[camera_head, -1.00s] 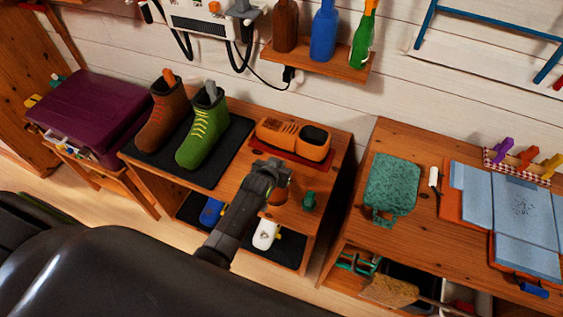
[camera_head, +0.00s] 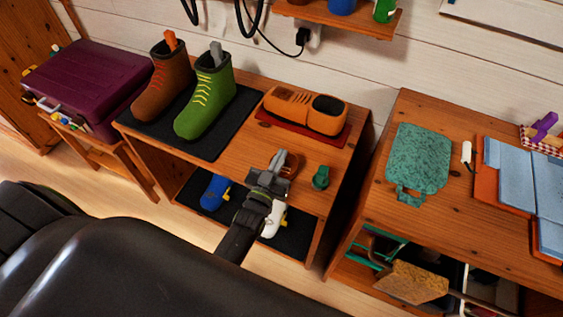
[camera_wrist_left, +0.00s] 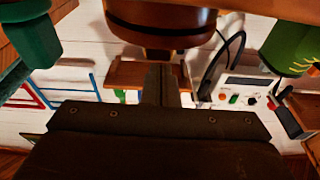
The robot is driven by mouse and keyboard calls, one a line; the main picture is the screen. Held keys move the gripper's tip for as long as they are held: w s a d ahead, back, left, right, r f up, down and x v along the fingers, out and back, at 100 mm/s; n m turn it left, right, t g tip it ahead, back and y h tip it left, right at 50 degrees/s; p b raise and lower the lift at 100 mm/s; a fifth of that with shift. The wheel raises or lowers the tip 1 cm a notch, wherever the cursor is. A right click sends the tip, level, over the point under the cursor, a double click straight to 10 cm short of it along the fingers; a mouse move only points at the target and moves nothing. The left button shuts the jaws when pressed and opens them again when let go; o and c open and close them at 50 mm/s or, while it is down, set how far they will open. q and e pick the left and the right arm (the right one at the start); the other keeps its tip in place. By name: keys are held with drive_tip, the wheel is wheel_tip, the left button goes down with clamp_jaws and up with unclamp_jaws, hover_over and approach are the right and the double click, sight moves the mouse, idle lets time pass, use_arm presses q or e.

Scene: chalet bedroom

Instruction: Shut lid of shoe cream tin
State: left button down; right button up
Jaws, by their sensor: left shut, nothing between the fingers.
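The brown shoe cream tin (camera_head: 292,160) is near the front of the wooden shoe bench, partly hidden behind my left gripper (camera_head: 277,167). In the left wrist view the tin's rounded brown side (camera_wrist_left: 160,20) fills the top middle, just beyond the fingers. My left gripper's fingers (camera_wrist_left: 162,84) are together with nothing between them. They are close to the tin; I cannot tell whether they touch it. The lid's angle is not clear from these frames. My right gripper is not in view.
A green item (camera_head: 320,177) stands right of the tin. An orange shoe (camera_head: 326,116) on a red mat is behind it. Brown (camera_head: 158,82) and green boots (camera_head: 205,108) stand on a dark mat to the left. A second table (camera_head: 412,228) is to the right, past a gap.

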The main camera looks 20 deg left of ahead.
use_arm(q)
drive_tip(key=shift+s+f, duration=0.2)
drive_tip(key=shift+f, duration=0.25)
drive_tip(key=shift+s, duration=0.2)
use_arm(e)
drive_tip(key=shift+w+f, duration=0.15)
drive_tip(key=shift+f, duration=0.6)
use_arm(q)
drive_tip(key=shift+s+f, duration=0.15)
drive_tip(key=shift+f, duration=0.1)
